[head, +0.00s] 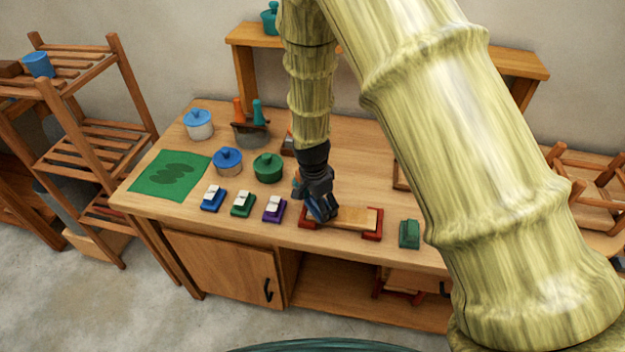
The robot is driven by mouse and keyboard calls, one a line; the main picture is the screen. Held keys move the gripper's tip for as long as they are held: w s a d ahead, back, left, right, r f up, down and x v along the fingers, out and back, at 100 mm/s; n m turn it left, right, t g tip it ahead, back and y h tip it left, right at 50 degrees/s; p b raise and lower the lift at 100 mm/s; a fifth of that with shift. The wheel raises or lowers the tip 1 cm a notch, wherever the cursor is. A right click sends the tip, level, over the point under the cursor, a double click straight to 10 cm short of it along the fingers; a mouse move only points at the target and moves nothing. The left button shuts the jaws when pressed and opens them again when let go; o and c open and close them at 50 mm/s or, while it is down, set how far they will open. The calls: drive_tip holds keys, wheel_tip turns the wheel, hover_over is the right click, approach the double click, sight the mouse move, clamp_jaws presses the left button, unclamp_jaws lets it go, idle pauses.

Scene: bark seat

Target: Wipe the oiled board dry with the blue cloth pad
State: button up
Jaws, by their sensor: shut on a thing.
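The board (358,218) is a pale, flat wooden piece lying between two red end holders (373,226) near the front of the workbench. My gripper (322,208) points down over the board's left end and hides part of it and of the left holder. It is shut on a dark blue thing that looks like the blue cloth pad, mostly hidden by the fingers. I cannot tell if the pad touches the board. Whether the board's surface is oily or dry is too small to tell.
Blue (212,199), green (242,204) and purple (273,209) blocks with white tops stand left of my gripper. A green block (409,234) stands right of the board. Lidded pots (228,161) and a green mat (160,188) are further left. My arm hides the bench's right part.

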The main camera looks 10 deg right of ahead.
drive_tip(key=shift+w+a, duration=0.15)
drive_tip(key=shift+a, duration=0.3)
drive_tip(key=shift+r+p, duration=0.4)
wheel_tip(320, 180, up, 4)
drive_tip(key=shift+f+p, duration=0.25)
drive_tip(key=shift+p, duration=0.45)
wheel_tip(320, 180, up, 2)
drive_tip(key=shift+w+p, duration=0.1)
drive_tip(key=shift+p, duration=0.6)
drive_tip(key=shift+r+p, duration=0.55)
drive_tip(key=shift+r, duration=0.45)
drive_tip(key=shift+f, duration=0.1)
